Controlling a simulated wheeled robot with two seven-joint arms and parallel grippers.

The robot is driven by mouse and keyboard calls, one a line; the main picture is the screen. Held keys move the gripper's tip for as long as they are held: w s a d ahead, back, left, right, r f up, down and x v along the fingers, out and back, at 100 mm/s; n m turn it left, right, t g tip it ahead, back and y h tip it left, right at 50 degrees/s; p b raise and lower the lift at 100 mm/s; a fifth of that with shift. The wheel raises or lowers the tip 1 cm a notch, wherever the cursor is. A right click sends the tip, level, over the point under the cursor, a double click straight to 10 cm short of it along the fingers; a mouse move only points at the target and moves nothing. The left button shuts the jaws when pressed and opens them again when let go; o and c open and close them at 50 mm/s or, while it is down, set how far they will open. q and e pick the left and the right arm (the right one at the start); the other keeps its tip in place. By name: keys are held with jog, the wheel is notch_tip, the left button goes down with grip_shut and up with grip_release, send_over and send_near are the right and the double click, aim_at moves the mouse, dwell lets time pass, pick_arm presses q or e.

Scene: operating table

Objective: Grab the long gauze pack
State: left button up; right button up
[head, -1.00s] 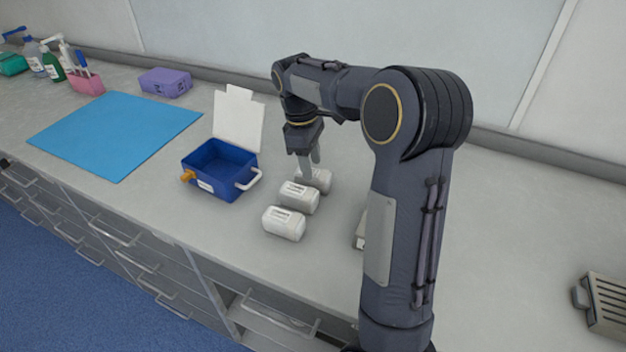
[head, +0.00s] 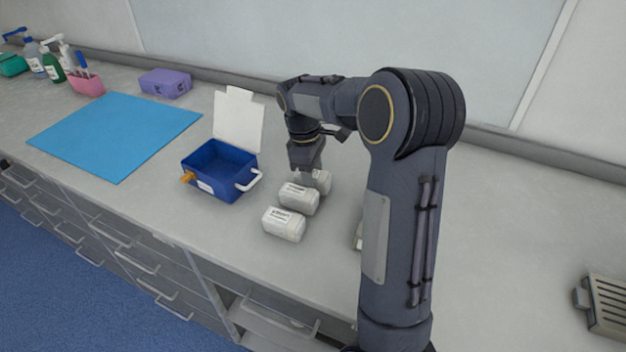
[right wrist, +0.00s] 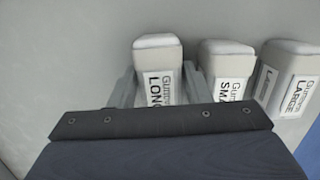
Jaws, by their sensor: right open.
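The long gauze pack, a white block whose label shows "LONG", is the farthest of three packs in the head view (head: 322,181), partly hidden by my gripper. In the right wrist view the long pack (right wrist: 158,58) lies between the two fingers. My right gripper (head: 307,175) is open and low over it; it also shows in the right wrist view (right wrist: 160,85), one finger on each side of the pack. I cannot tell whether the fingers touch it. My left gripper is not in view.
The small pack (head: 299,198) and the large pack (head: 284,224) stand in a row close by. A blue box (head: 215,185) with a raised white lid is to the left, beside a blue mat (head: 115,130). A grey slotted object (head: 607,303) sits at far right.

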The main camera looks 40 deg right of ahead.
jog(key=c, duration=0.6)
jog(key=shift+c, duration=0.2)
